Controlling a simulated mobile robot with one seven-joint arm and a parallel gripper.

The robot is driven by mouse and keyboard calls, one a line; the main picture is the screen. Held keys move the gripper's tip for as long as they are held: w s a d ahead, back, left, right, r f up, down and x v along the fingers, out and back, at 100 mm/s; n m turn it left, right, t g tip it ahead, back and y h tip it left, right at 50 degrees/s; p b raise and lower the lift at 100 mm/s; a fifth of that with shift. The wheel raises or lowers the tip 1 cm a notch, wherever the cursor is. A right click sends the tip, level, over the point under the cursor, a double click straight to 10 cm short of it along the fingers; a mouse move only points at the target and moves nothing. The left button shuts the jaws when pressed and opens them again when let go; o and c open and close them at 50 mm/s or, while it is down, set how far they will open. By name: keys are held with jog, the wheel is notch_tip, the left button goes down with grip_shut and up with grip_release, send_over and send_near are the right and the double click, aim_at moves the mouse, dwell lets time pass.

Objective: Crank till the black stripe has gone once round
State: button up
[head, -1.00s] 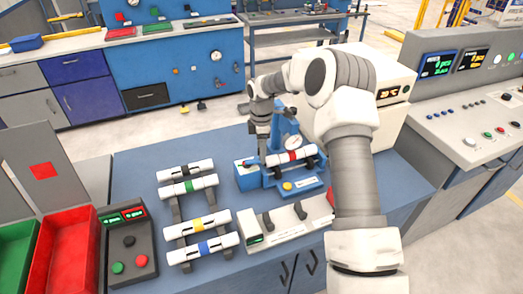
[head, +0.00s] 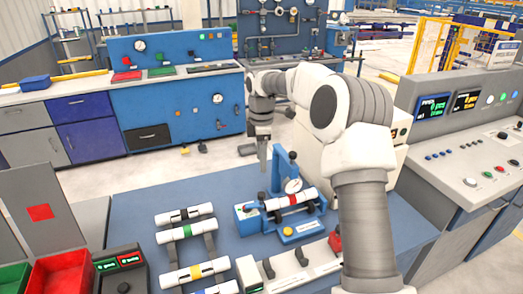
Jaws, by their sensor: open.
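A blue test fixture (head: 283,226) stands on the blue bench, with a round dial gauge (head: 293,186) and an upright blue lever (head: 286,160). A white pipe with a red stripe (head: 307,195) lies across it. The black stripe I can make out is on a white pipe (head: 198,210) at the back of the rack to the left. No turning crank can be clearly told apart on the fixture. My gripper (head: 262,162) points down, open and empty, above and left of the lever, apart from the pipes. Its finger gap is hard to see.
A button box (head: 121,272) and a red bin (head: 62,278) stand front left. A white fixture (head: 300,268) sits in front; a control console (head: 465,160) stands right.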

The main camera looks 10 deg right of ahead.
jog(key=shift+r, duration=1.35)
jog(key=s+r+m+t+h, duration=0.1)
jog(key=s+r+m, duration=0.4)
jog(key=s, duration=0.4)
jog(key=s+r+m+t, duration=0.2)
jog(key=s+r+m, duration=0.1)
jog(key=s+r, duration=0.55)
jog(key=s+d+f+m+t, duration=0.1)
jog(key=s+f+m, duration=0.1)
jog(key=s+m, duration=0.3)
jog(key=s+d+f+m+t+y, duration=0.1)
jog(key=s+m, duration=0.3)
jog(key=s, duration=1)
jog(key=shift+s+d+f+m+t, duration=0.15)
jog(key=shift+s+f+m+t, duration=0.2)
jog(key=shift+f, duration=0.4)
